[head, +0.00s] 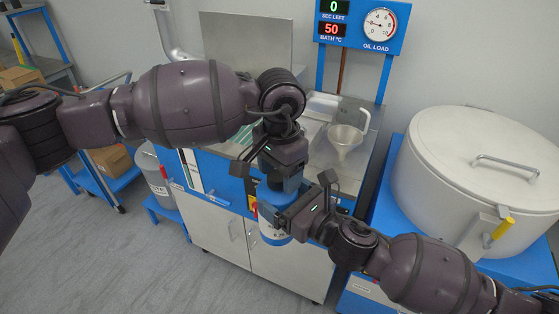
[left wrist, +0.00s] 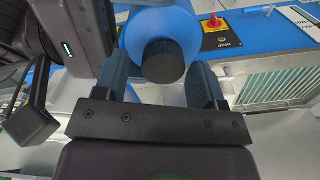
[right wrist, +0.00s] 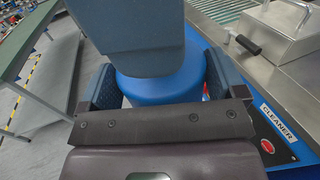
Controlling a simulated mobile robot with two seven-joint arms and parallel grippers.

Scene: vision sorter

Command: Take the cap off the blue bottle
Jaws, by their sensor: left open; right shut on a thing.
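The blue bottle (head: 270,194) is upright in front of the workbench, held in the air by my right gripper (head: 284,212), whose fingers sit on both sides of its body. The bottle also shows in the right wrist view (right wrist: 160,88), partly behind my left gripper. Its black ribbed cap (left wrist: 163,62) is on the bottle in the left wrist view. My left gripper (left wrist: 160,76) is open, its two fingers on either side of the cap with gaps visible. In the head view my left gripper (head: 280,182) is above the bottle and hides the cap.
A workbench with a steel top and a funnel (head: 345,138) stands behind the bottle. A large white lidded vessel (head: 480,165) is at the right. A red button on a yellow plate (left wrist: 214,26) is on the bench front. A grey cylinder (head: 155,175) stands at the left.

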